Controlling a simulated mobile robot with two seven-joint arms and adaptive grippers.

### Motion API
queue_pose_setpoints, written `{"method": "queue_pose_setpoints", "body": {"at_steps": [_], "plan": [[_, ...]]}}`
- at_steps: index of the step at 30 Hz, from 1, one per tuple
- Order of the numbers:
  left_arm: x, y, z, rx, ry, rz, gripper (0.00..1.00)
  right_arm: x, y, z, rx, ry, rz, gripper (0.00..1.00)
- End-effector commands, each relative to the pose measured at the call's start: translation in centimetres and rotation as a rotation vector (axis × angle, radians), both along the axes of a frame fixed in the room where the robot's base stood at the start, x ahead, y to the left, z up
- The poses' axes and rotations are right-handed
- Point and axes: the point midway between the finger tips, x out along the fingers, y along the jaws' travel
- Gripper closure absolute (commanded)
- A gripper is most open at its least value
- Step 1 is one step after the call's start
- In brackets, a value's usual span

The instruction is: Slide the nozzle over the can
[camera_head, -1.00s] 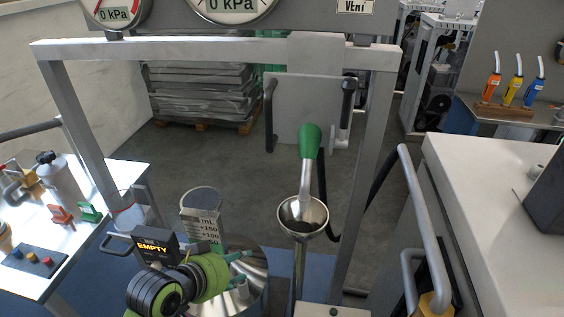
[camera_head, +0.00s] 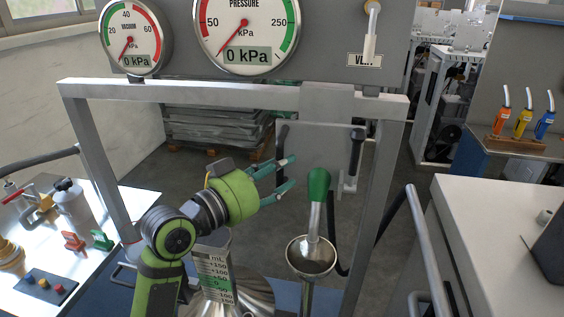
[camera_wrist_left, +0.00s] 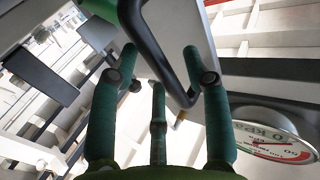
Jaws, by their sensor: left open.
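A shiny metal can (camera_head: 245,287) stands low in the head view, partly hidden behind a graduated scale and my left arm. A grey carriage plate (camera_head: 312,140) with black handles hangs from the frame's crossbeam, right of the can. I cannot clearly make out the nozzle's outlet. My left gripper (camera_head: 290,172) is open, with its teal fingers pointing right close to the plate's left black handle (camera_head: 281,146). In the left wrist view a black bent handle (camera_wrist_left: 165,50) shows between the spread fingers; I cannot tell whether they touch it. My right gripper is out of view.
Grey frame posts (camera_head: 98,165) stand either side. Gauges (camera_head: 243,30) sit above. A side table (camera_head: 40,265) is at left, a white cabinet (camera_head: 490,225) at right.

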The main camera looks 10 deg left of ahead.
Motion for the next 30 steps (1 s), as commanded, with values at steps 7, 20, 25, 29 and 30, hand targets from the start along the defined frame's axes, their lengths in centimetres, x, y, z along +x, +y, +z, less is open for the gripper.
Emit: {"method": "queue_pose_setpoints", "body": {"at_steps": [7, 20, 25, 29, 30], "plan": [[0.9, -0.6, 0.0, 0.001, 0.0, 0.001, 0.52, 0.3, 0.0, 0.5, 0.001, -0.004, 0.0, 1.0], [0.9, -0.6, -0.1, 0.001, 0.0, 0.001, 1.0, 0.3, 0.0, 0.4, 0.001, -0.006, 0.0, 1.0], [0.9, 0.2, -0.2, 0.004, 0.0, 0.003, 1.0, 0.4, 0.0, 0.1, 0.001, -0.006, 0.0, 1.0], [0.9, 2.2, -0.4, 0.008, -0.001, 0.008, 1.0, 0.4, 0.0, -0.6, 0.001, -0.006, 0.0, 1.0], [1.0, 3.1, -0.4, 0.01, -0.002, 0.01, 1.0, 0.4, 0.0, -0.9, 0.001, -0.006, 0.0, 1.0]]}}
